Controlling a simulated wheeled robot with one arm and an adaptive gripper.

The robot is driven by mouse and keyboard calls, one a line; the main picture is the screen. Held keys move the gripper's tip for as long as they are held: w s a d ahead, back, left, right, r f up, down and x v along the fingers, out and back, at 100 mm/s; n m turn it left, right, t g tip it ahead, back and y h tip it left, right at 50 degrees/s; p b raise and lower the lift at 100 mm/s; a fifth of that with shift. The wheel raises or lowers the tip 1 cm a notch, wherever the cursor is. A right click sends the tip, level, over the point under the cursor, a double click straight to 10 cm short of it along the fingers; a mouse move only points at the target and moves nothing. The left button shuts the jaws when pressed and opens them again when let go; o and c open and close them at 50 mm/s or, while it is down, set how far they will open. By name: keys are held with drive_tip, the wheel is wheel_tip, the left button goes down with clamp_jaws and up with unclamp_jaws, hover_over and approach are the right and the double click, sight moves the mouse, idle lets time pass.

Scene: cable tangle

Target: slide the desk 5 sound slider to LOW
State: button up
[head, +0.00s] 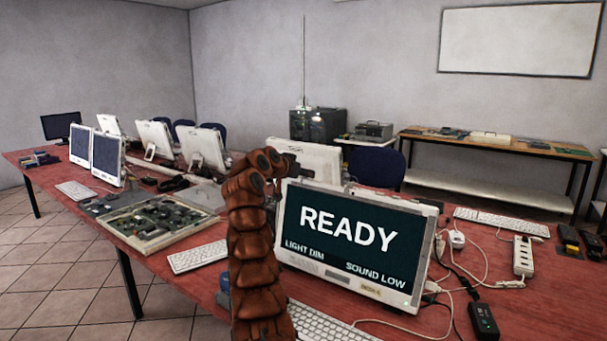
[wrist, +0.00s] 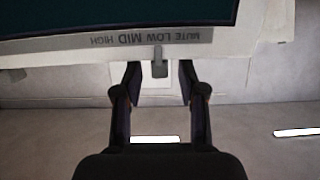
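The desk monitor (head: 349,237) stands at the front of the red table. Its screen reads READY, LIGHT DIM and SOUND LOW; a small tag on its lower frame is too small to read surely. In the wrist view, the sound scale (wrist: 120,39) appears upside down with MUTE, LOW, MID and HIGH. The grey slider knob (wrist: 160,66) lines up with LOW. My gripper (wrist: 160,78) is open, with one finger on each side of the knob and gaps between. In the head view my gripper (head: 292,160) is at the monitor's top edge, its fingers partly hidden.
Keyboards, including one (head: 198,257) at left, and an open circuit-board tray (head: 155,218) lie on the red table (head: 560,285). A power strip (head: 523,257), cables and a black adapter (head: 484,320) lie right of the monitor. Another monitor (head: 308,160) stands close behind.

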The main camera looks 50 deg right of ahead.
drive_tip(key=shift+a, duration=0.1)
drive_tip(key=v, duration=1.1)
drive_tip(key=shift+a+r, duration=0.15)
drive_tip(key=shift+a, duration=0.25)
idle(0.5)
